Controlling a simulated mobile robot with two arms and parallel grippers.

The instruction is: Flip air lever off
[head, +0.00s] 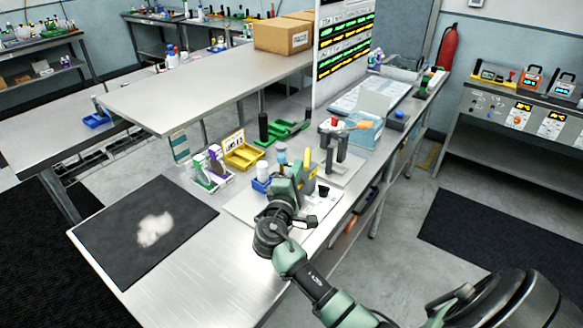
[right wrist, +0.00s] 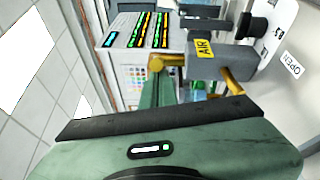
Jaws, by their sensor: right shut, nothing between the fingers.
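The air valve is a grey block (right wrist: 225,62) with a yellow AIR label (right wrist: 206,47), in the upper right of the right wrist view. A yellow lever (right wrist: 233,82) sticks out below the block. Another yellow piece (right wrist: 165,62) shows at the block's left, by the tip of my right gripper (right wrist: 163,82). The green fingers are together and hold nothing; I cannot tell whether they touch the yellow piece. An OPEN label (right wrist: 293,65) is on the white panel at right. In the head view my right gripper (head: 286,186) is at the bench fixture and hides much of it. My left gripper is not in view.
A black mat (head: 105,235) with white fluff lies on the bench at left. A yellow bin (head: 243,157), bottles and green holders stand behind the gripper. A press-like stand (head: 335,150) is close on its right. The bench front (head: 215,275) is clear.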

